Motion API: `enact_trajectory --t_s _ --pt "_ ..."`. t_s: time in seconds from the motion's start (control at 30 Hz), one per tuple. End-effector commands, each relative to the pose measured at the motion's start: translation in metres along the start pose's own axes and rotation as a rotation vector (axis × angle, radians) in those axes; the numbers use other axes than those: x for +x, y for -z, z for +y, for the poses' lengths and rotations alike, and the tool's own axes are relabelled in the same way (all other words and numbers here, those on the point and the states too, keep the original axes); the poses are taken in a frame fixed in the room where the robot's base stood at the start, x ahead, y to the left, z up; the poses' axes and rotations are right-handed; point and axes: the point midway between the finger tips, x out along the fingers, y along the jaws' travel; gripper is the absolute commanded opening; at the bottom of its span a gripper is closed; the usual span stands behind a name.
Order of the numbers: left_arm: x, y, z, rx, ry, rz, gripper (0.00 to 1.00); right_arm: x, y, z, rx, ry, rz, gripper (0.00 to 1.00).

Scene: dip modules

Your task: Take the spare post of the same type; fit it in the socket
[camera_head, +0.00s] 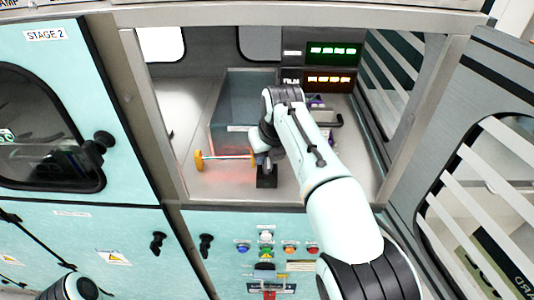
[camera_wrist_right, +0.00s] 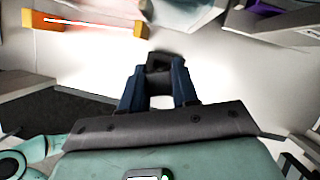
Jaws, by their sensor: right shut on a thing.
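My right gripper (camera_head: 264,160) reaches down into the open cabinet bay, beside a clear tank. In the right wrist view its two dark blue fingers (camera_wrist_right: 157,88) are closed on a dark block (camera_wrist_right: 159,62) at their tips. A black block also shows low under the gripper in the head view (camera_head: 266,181). I cannot tell whether the dark block is the spare post or what type it is. I cannot make out a socket. My left gripper is out of the picture.
A yellow-orange part (camera_head: 199,160) with a pale rod lies left of the gripper; an orange bar (camera_wrist_right: 85,24) shows in the wrist view. The clear tank (camera_head: 228,110) stands behind. Displays (camera_head: 333,50) hang at the back. The bay floor (camera_head: 215,185) is bare at front left.

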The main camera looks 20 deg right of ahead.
Motion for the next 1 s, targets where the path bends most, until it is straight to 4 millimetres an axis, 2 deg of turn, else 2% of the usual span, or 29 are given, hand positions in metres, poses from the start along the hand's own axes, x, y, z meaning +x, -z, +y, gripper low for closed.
enact_trajectory --t_s 0.03,0.1,0.47,0.8,1.0 --pt "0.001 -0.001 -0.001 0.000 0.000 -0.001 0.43 0.002 0.001 0.000 0.000 0.000 0.001 0.36" --pt "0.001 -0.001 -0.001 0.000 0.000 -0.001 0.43 0.002 0.001 0.000 0.000 0.000 0.001 0.55" --pt "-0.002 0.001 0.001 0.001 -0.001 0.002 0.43 -0.004 -0.001 0.000 0.000 0.000 -0.001 0.55" --pt "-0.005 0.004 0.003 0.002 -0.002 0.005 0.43 -0.059 -0.002 0.001 -0.001 0.000 -0.003 0.55" --pt "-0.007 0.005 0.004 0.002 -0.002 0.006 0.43 -0.075 -0.001 0.000 0.000 0.000 0.000 0.55"
